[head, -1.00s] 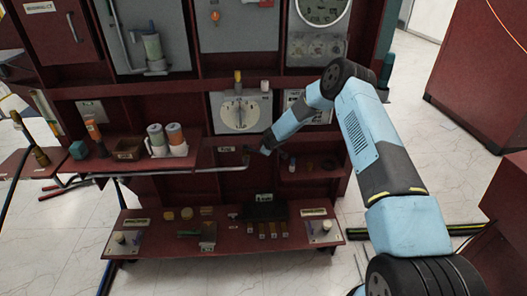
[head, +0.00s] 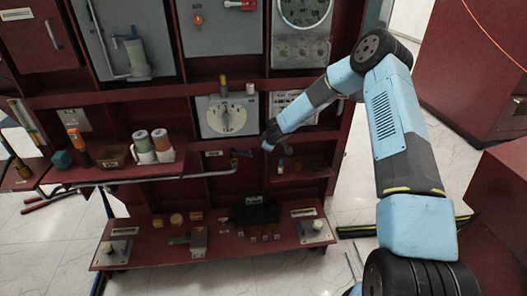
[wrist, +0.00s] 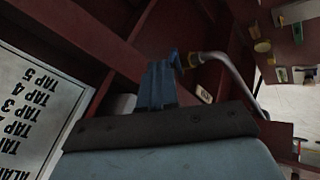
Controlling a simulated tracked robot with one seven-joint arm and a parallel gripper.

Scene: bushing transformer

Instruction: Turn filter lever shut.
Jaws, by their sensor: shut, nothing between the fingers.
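A small valve with a blue lever (head: 243,153) sits at the end of a grey pipe (head: 209,175), under the dial panel. In the wrist view the blue lever (wrist: 176,59) stands beside a brass-coloured fitting (wrist: 190,61) on the bent pipe (wrist: 236,76). My gripper (head: 268,145) is just right of the lever in the head view, with a gap between them. In the wrist view my gripper (wrist: 158,68) is shut and empty, its tips close to the lever. I cannot tell there whether they touch.
A dial panel (head: 228,116) is above the lever. A shelf with small items (head: 300,172) is to the right below my arm. A lower shelf (head: 150,255) holds blocks and knobs. A lettered tap plate (wrist: 30,115) is at left in the wrist view.

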